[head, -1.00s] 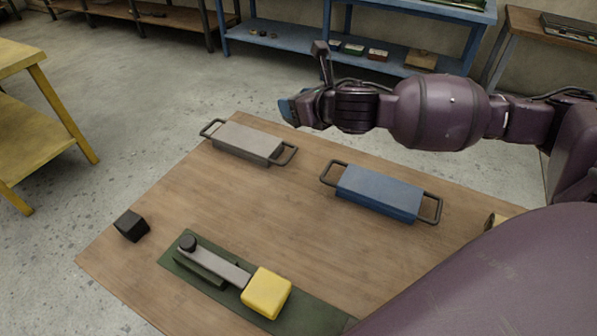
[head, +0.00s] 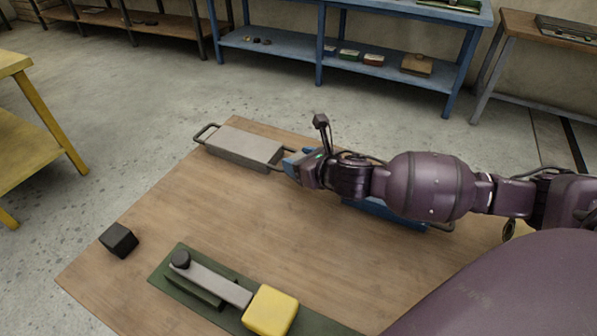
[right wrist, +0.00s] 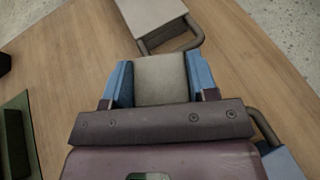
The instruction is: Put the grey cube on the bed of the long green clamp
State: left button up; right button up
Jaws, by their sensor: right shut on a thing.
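My right gripper (head: 292,163) is above the back part of the wooden table, beside the handle of the long grey block. In the right wrist view its blue fingers (right wrist: 160,82) are shut on a plain grey block-like thing (right wrist: 160,78), which looks like the grey cube. In the head view the gripper hides this cube. The long green clamp (head: 165,281) lies at the table's front, with a grey bar (head: 212,283), a black knob (head: 180,260) and a yellow block (head: 270,311) at its right part. The clamp's edge shows in the right wrist view (right wrist: 17,135). My left gripper is out of view.
A long grey block with handles (head: 240,146) lies at the back left. A blue one (head: 385,212) is partly hidden under my right arm. A black cube (head: 118,240) stands at the left edge. Bare wood (head: 270,225) lies between the clamp and the handled blocks.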

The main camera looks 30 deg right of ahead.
notch_tip(320, 180, down, 4)
jog(key=shift+b, duration=0.5)
jog(key=shift+r, duration=0.2)
jog(key=o, duration=0.5)
jog(key=shift+f, duration=0.2)
jog(key=o, duration=0.5)
jog(key=shift+c, duration=0.2)
